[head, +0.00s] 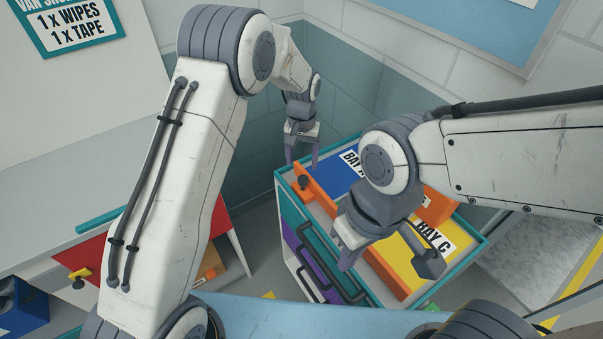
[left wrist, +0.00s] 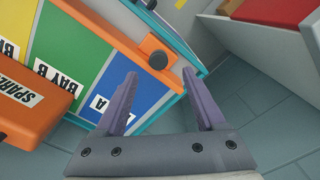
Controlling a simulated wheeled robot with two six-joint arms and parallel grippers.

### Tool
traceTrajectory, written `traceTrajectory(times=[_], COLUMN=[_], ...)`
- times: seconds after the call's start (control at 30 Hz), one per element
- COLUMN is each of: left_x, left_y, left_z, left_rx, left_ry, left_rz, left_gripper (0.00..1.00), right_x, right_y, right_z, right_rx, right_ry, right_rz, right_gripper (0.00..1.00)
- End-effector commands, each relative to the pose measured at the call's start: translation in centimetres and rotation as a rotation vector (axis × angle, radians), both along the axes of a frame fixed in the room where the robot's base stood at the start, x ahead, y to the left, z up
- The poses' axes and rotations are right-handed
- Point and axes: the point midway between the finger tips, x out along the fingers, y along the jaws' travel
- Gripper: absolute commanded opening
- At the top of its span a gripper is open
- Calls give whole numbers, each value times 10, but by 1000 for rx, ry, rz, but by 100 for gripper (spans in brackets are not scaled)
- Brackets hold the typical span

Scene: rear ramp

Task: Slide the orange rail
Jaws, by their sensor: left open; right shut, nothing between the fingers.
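The orange rail (head: 385,272) runs along the near edge of the bay tray on top of the cart. A dark knob (head: 303,182) stands at the rail's left end. In the left wrist view the rail (left wrist: 105,30) and its knob (left wrist: 158,60) show clearly. My left gripper (head: 302,164) is open and empty, close above the knob end. In its wrist view the knob appears between the fingertips (left wrist: 160,74), but no contact shows. My right gripper (head: 348,262) is shut and empty above the tray near Bay C, hiding the rail's middle.
The cart (head: 282,215) has teal edges and drawers with dark handles. An orange box (left wrist: 38,98) labelled "SPARE" lies across the bays. A grey worktop (head: 60,180) with a red front is at the left. A wall (head: 350,70) stands close behind my left gripper.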

Motion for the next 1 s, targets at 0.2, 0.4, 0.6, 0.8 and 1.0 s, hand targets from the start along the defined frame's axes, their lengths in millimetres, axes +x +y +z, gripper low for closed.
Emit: traceTrajectory(times=[0.2,0.4,0.6,0.8,1.0], left_x=[1,0,0,-2,-50], left_y=[0,0,0,-1,-25], left_z=[28,33,33,35,75], left_rx=[0,0,0,0,-16], left_ry=[-2,1,1,0,-10], left_rz=[1,1,0,-4,-89], left_gripper=[72,72,72,72,72], right_x=[0,0,0,0,0], right_y=[0,0,0,0,0], right_z=[-7,-7,-7,-7,-7], right_rx=[0,0,0,0,0], right_ry=[0,0,0,0,0], right_rz=[0,1,0,0,0], right_gripper=[0,0,0,0,0])
